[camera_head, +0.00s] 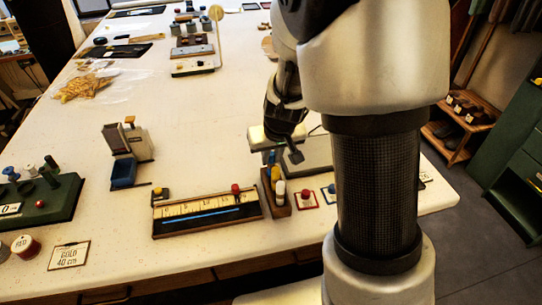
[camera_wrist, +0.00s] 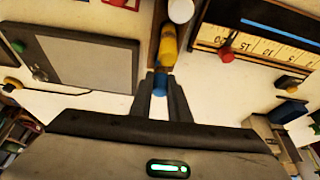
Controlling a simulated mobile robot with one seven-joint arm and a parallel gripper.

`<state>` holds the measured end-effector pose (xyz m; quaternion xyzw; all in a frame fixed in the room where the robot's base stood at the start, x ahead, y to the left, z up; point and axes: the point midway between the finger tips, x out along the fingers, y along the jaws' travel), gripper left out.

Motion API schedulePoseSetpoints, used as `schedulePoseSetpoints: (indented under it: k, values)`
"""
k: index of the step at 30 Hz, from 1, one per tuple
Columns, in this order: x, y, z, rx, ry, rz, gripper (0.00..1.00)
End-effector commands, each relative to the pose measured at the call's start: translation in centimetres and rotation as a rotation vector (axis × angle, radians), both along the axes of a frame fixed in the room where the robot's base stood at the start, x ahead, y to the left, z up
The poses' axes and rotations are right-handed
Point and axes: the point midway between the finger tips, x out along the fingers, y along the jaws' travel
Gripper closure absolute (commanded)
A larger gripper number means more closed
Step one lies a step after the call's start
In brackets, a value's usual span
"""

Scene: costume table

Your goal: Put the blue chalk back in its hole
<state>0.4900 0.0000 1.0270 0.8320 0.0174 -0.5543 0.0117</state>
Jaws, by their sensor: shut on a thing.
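My gripper (camera_wrist: 161,78) is shut on the blue chalk (camera_wrist: 160,87), which shows between the fingertips in the wrist view. In the head view, the blue chalk (camera_head: 271,157) shows below my gripper (camera_head: 284,150), at the far end of the brown wooden chalk holder (camera_head: 279,209). A yellow chalk (camera_head: 276,174) and a white chalk (camera_head: 280,189) stand in the holder, in line with the blue one. The yellow chalk (camera_wrist: 168,46) is just beyond my fingertips in the wrist view. The blue chalk's lower end and its hole are hidden.
A ruler board (camera_head: 207,212) with a red knob lies left of the holder. A grey flat-topped box (camera_wrist: 85,58) is close on the other side. Small framed tiles (camera_head: 306,199) lie right of the holder. A blue bin (camera_head: 123,173) stands further left.

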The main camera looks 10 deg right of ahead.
Motion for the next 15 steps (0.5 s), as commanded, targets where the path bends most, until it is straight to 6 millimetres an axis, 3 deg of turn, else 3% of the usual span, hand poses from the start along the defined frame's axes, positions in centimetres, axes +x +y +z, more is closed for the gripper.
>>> schedulePoseSetpoints:
  k: [14, 15]
  values:
    - [0.02, 0.0, -0.61, 0.0, -0.001, 0.0, 1.0]
    - [0.01, 0.0, -0.6, 0.0, -0.001, 0.0, 0.82]
